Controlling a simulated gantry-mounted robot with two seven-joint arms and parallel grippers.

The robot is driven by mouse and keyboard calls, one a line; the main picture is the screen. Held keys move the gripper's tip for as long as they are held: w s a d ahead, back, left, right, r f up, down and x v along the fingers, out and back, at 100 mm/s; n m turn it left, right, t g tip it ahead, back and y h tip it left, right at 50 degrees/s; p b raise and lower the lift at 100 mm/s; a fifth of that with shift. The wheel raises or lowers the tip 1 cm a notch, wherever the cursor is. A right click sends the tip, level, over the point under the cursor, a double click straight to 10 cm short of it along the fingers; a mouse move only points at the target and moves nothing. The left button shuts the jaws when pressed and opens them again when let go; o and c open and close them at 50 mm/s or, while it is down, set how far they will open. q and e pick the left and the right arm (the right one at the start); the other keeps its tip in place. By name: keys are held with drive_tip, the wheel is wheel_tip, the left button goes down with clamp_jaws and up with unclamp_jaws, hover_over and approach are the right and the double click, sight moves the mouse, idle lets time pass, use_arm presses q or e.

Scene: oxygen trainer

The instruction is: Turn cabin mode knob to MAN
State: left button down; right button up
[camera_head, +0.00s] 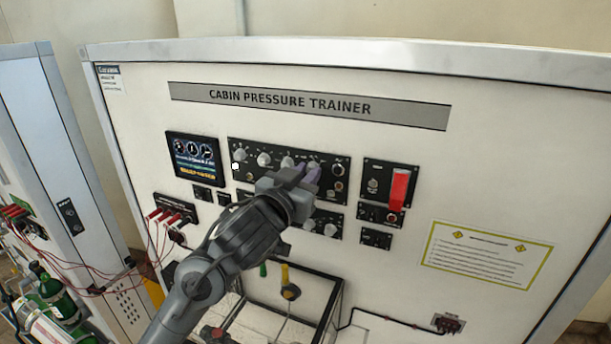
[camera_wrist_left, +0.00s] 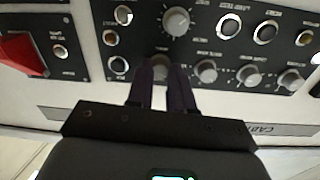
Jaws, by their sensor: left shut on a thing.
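My left gripper (camera_head: 306,177) reaches the upper black control panel (camera_head: 232,146) of the cabin pressure trainer. Its dark fingers are shut on a small round grey knob (camera_wrist_left: 159,66), one on each side, as the left wrist view shows. This knob is at the right end of a row of similar knobs in the head view, where the fingers cover most of it. Its pointer and label cannot be read, so I cannot tell its setting or confirm it is the cabin mode knob. My right gripper is not in view.
Neighbouring knobs (camera_wrist_left: 206,71) sit close beside the held one. A larger knob (camera_wrist_left: 176,21) shows beyond it in the wrist view. A red guarded switch (camera_head: 399,188) sticks out to the right. A display (camera_head: 195,159) is on the left.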

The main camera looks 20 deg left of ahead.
use_arm(q)
drive_tip(key=shift+m, duration=0.4)
drive_tip(key=m+b, duration=0.1)
drive_tip(key=m, duration=1.3)
drive_tip(key=shift+y+b, duration=0.3)
drive_tip(key=m+b, duration=0.1)
drive_tip(key=m, duration=0.3)
drive_tip(key=shift+m, duration=0.3)
drive_tip(key=c, duration=1)
unclamp_jaws()
